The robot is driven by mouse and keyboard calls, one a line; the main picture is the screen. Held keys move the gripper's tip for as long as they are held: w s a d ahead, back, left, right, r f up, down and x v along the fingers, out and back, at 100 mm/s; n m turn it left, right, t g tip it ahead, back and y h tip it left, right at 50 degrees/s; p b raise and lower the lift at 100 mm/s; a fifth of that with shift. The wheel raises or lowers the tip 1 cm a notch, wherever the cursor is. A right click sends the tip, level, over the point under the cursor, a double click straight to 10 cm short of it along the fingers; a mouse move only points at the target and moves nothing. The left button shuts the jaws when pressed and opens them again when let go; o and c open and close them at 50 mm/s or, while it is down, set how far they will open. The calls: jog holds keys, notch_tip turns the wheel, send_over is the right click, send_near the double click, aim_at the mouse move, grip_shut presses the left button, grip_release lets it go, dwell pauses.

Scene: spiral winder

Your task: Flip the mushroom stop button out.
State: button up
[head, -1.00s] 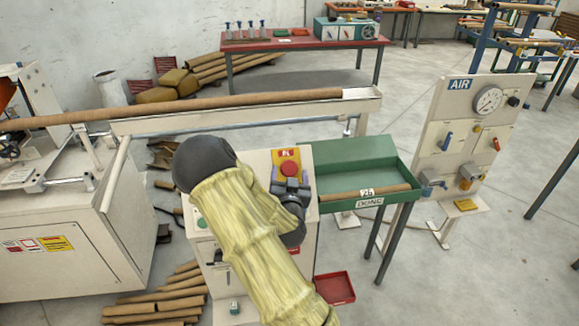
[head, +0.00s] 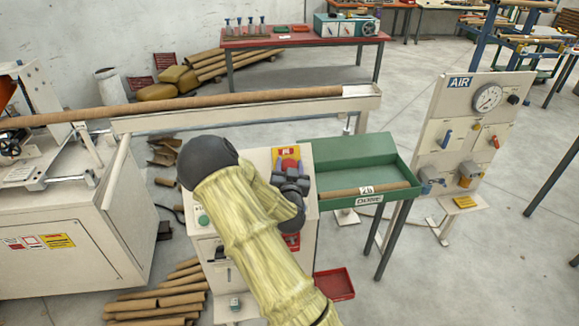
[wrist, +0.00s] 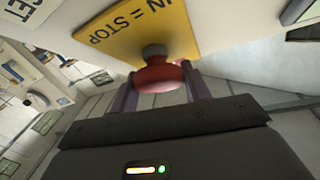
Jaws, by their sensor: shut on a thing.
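The red mushroom stop button (wrist: 160,76) stands on its grey stem in front of a yellow plate (wrist: 115,38) with the word STOP, seen in the wrist view. My gripper (wrist: 160,92) has one finger at each side of the red head and is shut on it. In the head view my gripper (head: 289,167) is at the top of the pale control cabinet (head: 256,158), over the yellow and red plate. There the gripper hides most of the button.
A green tray table (head: 345,148) holding a brown tube and marked DONE stands close on the right. A pale rail with a long brown tube (head: 230,99) runs behind the cabinet. The AIR panel (head: 465,125) stands farther right. Brown tubes (head: 165,300) lie on the floor at lower left.

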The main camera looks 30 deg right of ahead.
jog(key=shift+s+r+b, duration=0.35)
jog(key=shift+s+b, duration=0.05)
jog(key=shift+b, duration=0.05)
jog(key=o, duration=1.1)
jog(key=shift+o, duration=1.4)
jog(key=shift+s+a+r, duration=0.1)
jog(key=shift+s+r, duration=0.05)
jog(key=shift+s, duration=0.05)
jog(key=shift+w, duration=0.1)
jog(key=shift+a, duration=0.1)
